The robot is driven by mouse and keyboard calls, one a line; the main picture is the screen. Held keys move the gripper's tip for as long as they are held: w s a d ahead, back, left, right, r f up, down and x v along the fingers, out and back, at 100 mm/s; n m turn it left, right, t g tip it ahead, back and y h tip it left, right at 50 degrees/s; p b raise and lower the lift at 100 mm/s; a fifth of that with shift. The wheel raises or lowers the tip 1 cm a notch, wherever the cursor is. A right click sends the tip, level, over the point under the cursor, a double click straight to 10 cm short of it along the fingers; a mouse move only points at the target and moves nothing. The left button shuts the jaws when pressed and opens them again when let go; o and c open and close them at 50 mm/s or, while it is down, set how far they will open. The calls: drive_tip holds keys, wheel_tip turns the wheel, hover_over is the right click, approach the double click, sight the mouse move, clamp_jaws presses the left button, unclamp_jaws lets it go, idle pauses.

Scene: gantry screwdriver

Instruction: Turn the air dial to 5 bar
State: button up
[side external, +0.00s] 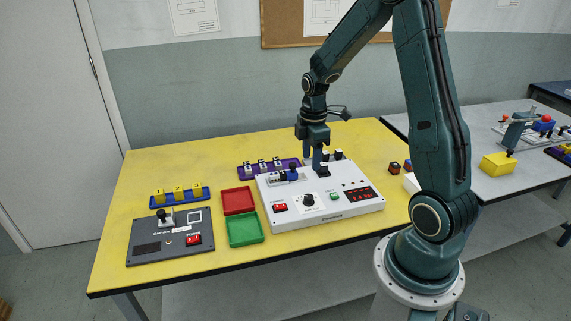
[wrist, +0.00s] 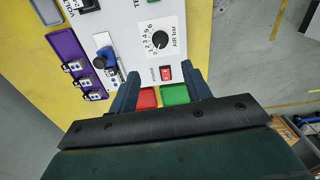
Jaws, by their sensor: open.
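The air dial (wrist: 160,39) is a round black knob on a white numbered plate marked "AIR bar" in the wrist view. It also shows on the front of the white control box (side external: 350,207) in the side view, as the dark air dial (side external: 308,200). The pointer's exact setting is too small to read. My gripper (wrist: 160,82) is open and empty, its two fingers apart, with the dial ahead of the fingertips in the wrist view. In the side view my gripper (side external: 314,160) hangs above the back part of the box, apart from the dial.
A red power switch (side external: 280,207) sits left of the dial, and a small blue-topped lever (side external: 292,174) rises behind it. Red (side external: 238,200) and green (side external: 245,229) trays lie left of the box. A purple rack (side external: 265,166) stands behind. A dark panel (side external: 170,236) lies front left.

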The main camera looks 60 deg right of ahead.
sight(309, 196)
drive_tip(key=shift+f, duration=6.65)
drive_tip(key=c, duration=1)
